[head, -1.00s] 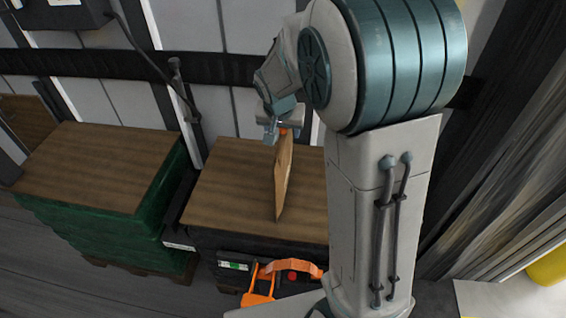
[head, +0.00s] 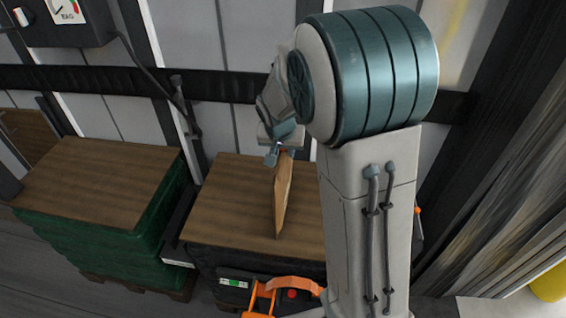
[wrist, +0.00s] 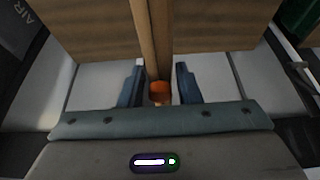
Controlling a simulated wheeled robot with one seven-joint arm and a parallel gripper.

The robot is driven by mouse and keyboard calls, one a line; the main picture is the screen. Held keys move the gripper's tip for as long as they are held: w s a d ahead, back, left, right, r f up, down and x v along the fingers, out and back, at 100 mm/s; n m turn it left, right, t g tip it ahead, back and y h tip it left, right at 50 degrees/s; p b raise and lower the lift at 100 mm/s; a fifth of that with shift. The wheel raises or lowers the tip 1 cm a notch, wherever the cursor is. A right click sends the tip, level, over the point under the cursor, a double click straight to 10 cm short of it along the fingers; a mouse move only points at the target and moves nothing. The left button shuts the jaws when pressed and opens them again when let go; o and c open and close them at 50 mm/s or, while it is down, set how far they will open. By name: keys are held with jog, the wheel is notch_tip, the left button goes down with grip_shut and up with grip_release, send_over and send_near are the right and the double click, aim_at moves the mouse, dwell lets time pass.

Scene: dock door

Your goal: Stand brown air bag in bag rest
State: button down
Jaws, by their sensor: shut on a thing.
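The brown air bag (head: 283,200) hangs upright and thin, nearly edge-on, over a wooden-topped dark stack (head: 215,222). My gripper (head: 273,155) is shut on its top end. In the wrist view the bag's edge (wrist: 149,40) runs away from my gripper (wrist: 160,85), with an orange valve (wrist: 160,92) between the fingers. I cannot tell whether the bag's lower tip touches the stack top. A narrow dark holder (head: 180,228) with a pale label stands between the two stacks; I cannot tell whether it is the bag rest.
A green stack (head: 95,195) with a wooden top stands at left. An orange-handled item (head: 290,283) is at the front of the dark stack. A dark gauge box (head: 55,30) and hose are on the back wall. My arm hides the area right of the dark stack.

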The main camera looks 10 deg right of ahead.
jog(key=shift+r, duration=0.6)
notch_tip(320, 180, up, 3)
jog(key=shift+f, duration=0.2)
jog(key=s+d+r+b, duration=0.2)
jog(key=s+d+r, duration=0.4)
jog(key=s, duration=0.3)
jog(key=shift+s+d+r, duration=0.3)
jog(key=shift+d+r, duration=0.1)
jog(key=shift+r, duration=0.2)
